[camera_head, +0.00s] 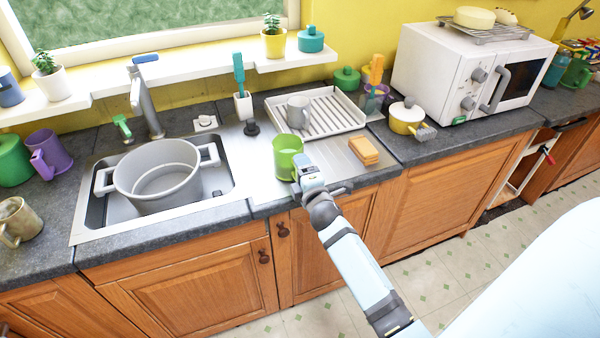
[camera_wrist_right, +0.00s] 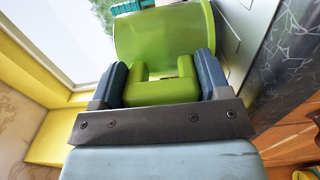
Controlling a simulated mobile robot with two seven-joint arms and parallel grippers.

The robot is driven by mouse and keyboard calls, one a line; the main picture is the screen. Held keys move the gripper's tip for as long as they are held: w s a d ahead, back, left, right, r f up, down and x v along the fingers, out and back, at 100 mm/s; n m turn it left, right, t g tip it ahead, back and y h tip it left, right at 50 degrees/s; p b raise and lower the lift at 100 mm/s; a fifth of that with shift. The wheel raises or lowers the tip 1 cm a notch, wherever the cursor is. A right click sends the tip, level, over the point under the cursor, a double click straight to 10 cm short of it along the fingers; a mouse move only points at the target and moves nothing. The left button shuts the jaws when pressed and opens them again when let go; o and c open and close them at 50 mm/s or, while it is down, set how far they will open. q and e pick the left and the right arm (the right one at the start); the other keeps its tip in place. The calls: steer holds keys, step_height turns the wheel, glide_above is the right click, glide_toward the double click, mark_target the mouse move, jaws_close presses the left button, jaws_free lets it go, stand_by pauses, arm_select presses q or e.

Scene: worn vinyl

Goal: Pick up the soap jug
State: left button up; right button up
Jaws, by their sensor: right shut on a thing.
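A light green jug (camera_head: 287,157), open at the top and mug-like, is over the steel drainboard right of the sink basin. I see no label that marks it as the soap jug. My right gripper (camera_head: 304,170) reaches it from the front and is shut on its handle. In the right wrist view, the jug (camera_wrist_right: 165,38) fills the upper middle, and its squared handle sits between the two dark fingers of the gripper (camera_wrist_right: 162,85). I cannot tell whether its base touches the drainboard. My left gripper is not in view.
A large grey pot (camera_head: 165,172) stands in the sink left of the jug. Behind is a white dish rack (camera_head: 340,120) with a grey mug (camera_head: 298,112). Orange sponges (camera_head: 364,150) and a yellow pot (camera_head: 405,118) are to the right. A white microwave (camera_head: 440,70) stands further right.

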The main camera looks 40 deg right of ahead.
step_height(320, 180, up, 19)
steer(key=p, duration=0.1)
steer(key=shift+p, duration=0.3)
stand_by(1.1)
